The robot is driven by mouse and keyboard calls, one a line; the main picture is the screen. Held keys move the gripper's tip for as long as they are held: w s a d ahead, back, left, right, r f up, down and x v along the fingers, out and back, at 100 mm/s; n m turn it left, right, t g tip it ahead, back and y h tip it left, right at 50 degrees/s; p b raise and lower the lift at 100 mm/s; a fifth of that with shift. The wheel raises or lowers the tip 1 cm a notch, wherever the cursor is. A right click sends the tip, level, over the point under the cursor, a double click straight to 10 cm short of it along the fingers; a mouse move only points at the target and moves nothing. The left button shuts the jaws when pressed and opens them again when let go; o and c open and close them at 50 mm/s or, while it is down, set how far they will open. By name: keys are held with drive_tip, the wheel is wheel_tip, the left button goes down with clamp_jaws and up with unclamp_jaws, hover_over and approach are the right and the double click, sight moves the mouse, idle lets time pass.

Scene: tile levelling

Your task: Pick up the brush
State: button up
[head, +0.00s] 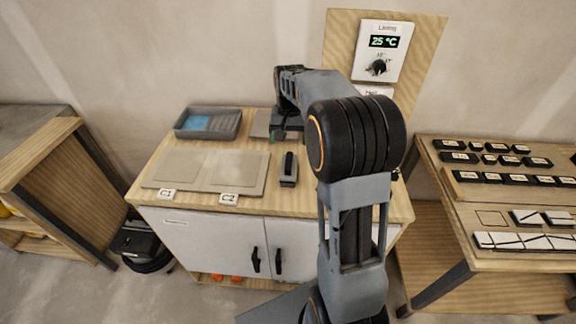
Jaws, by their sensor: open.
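A small grey, oblong tool with a dark strip or handle on top (289,168) lies on the wooden cabinet top, right of the tile panels. It may be the brush, but I cannot tell for sure. My gripper (287,134) is at the back of the cabinet top, behind this tool and apart from it in the picture. My gripper is open; its fingertips are small and partly dark against a flat grey-brown plate (262,124). My arm hides the right part of the cabinet top.
A grey tray with blue content (208,123) stands at the back left. Flat beige panels (205,171) lie in front, with labels C1 (166,194) and C2 (229,199). A thermostat (383,50) is on the wall. A shelf of tiles (500,205) stands right.

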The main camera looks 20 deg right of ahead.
sight(289, 160)
drive_tip(key=f, duration=0.2)
drive_tip(key=w+f, duration=0.1)
drive_tip(key=f, duration=0.2)
drive_tip(key=d+f, duration=0.1)
drive_tip(key=f, duration=0.2)
drive_tip(key=shift+w+p, duration=0.2)
drive_tip(key=shift+p, duration=0.2)
drive_tip(key=shift+w+a+f+p, duration=0.1)
drive_tip(key=shift+f+p, duration=0.3)
drive_tip(key=shift+f, duration=1.15)
drive_tip(key=shift+w+a+f+p, duration=0.1)
drive_tip(key=shift+f+p, duration=0.3)
drive_tip(key=shift+f, duration=1.15)
drive_tip(key=c, duration=1)
